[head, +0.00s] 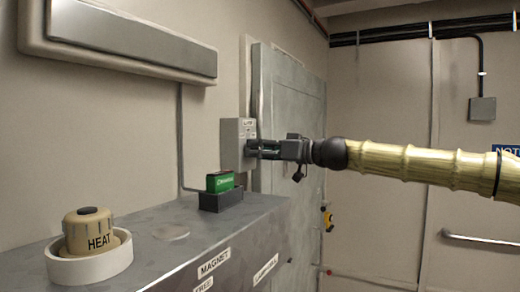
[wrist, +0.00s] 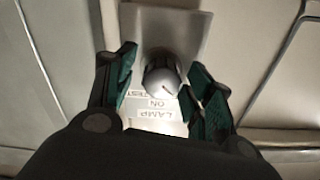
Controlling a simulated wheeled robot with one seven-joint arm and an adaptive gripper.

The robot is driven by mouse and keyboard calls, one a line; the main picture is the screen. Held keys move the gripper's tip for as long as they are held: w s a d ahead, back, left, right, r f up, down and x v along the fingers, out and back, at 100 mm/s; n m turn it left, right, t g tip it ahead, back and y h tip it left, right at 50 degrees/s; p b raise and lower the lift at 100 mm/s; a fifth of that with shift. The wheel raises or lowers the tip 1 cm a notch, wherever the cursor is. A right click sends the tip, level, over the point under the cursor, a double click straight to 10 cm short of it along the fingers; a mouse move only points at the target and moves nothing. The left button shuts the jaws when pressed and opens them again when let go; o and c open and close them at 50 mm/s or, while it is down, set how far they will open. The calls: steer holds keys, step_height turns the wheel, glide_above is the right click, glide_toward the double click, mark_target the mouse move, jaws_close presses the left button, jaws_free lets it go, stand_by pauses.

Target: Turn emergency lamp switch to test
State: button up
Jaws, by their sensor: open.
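The emergency lamp switch is a grey box (head: 235,142) on the wall beside the metal door. In the wrist view its round ribbed knob (wrist: 161,76) has a light pointer line aimed toward the lower right. The label plate (wrist: 155,112) below it reads LAMP, ON and TEST, upside down. My gripper (head: 252,149) reaches the box from the right in the head view. In the wrist view its two dark green fingers (wrist: 162,88) are open, one on each side of the knob. Gaps show between fingers and knob. I cannot tell the depth of the fingertips exactly.
A metal cabinet top (head: 200,220) lies below left, with a beige HEAT-marked object in a white ring (head: 88,262) and a green item in a black holder (head: 221,190). A grey metal door (head: 285,120) stands behind my gripper. A lamp housing (head: 125,40) hangs above.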

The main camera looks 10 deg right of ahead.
steer(key=c, duration=1)
steer(key=shift+c, duration=0.2)
steer(key=shift+f+m+b, duration=0.1)
steer(key=shift+m+b, duration=0.2)
steer(key=shift+b, duration=0.1)
steer(key=m+b, duration=0.2)
steer(key=shift+m, duration=0.4)
steer(key=m+b, duration=0.2)
steer(key=m, duration=0.2)
steer(key=shift+m+b, duration=0.3)
steer(key=m, duration=0.5)
steer(key=shift+r, duration=0.25)
steer(key=shift+m, duration=2.5)
steer(key=shift+d, duration=0.1)
